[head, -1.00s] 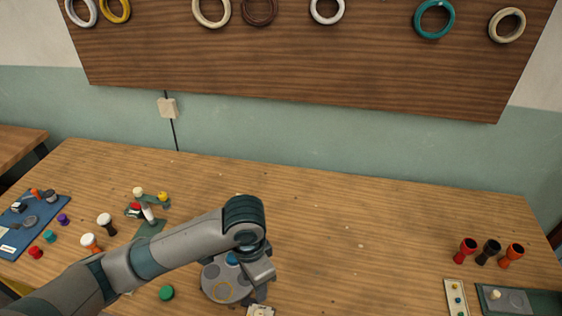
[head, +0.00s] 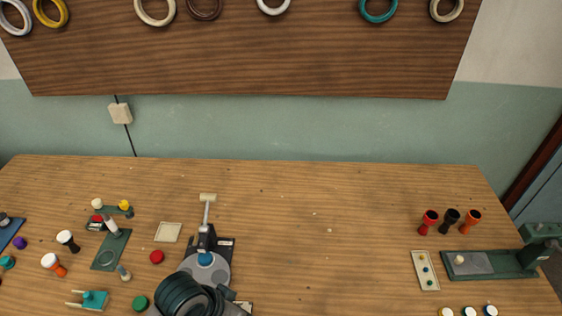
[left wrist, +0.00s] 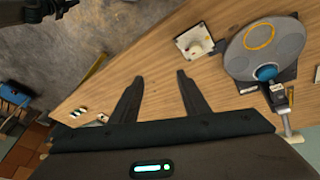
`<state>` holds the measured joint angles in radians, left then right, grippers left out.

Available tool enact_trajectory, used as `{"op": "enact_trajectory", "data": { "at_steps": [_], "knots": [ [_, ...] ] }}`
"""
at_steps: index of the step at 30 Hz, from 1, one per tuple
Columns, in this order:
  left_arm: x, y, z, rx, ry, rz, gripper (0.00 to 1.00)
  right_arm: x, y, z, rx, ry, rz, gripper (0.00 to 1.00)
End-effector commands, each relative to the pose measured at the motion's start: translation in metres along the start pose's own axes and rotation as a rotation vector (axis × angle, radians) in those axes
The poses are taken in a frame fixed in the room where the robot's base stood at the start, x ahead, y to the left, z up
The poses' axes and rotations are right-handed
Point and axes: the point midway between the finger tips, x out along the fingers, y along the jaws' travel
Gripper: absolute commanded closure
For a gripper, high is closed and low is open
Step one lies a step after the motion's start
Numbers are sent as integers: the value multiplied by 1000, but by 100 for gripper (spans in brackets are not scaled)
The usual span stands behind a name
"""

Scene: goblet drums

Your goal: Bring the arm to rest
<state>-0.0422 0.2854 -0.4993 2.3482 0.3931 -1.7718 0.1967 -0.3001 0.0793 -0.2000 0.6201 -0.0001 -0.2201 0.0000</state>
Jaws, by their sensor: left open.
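My left arm shows at the bottom centre of the head view, its dark joint low over the near side of a grey round disc (head: 212,272). Its gripper is hidden there. In the left wrist view my left gripper (left wrist: 159,76) is open, with nothing between its fingers and bare table beyond them. The disc (left wrist: 238,58), with a blue knob (left wrist: 266,73) and a yellow ring mark, lies to the right of the fingers, apart from them. My right gripper is in neither view.
Small goblet drums (head: 451,217) stand at the right, near a green tray (head: 500,275) and a pale strip (head: 425,270). Drums, caps and green fixtures (head: 109,252) crowd the left. The table's middle right is clear. A ring board (head: 250,60) hangs behind.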

Motion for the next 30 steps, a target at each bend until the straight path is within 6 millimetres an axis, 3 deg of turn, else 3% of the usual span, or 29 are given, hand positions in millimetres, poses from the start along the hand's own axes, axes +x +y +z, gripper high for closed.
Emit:
{"op": "enact_trajectory", "data": {
  "at_steps": [9, 25, 30],
  "knots": [
    [-1, -30, 77, -191, 33, -132, 58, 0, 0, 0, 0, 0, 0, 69],
    [-23, -66, 171, -309, -26, -322, 58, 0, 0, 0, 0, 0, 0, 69],
    [17, -76, 176, -307, -37, -317, 58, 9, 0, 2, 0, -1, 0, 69]
  ]
}}
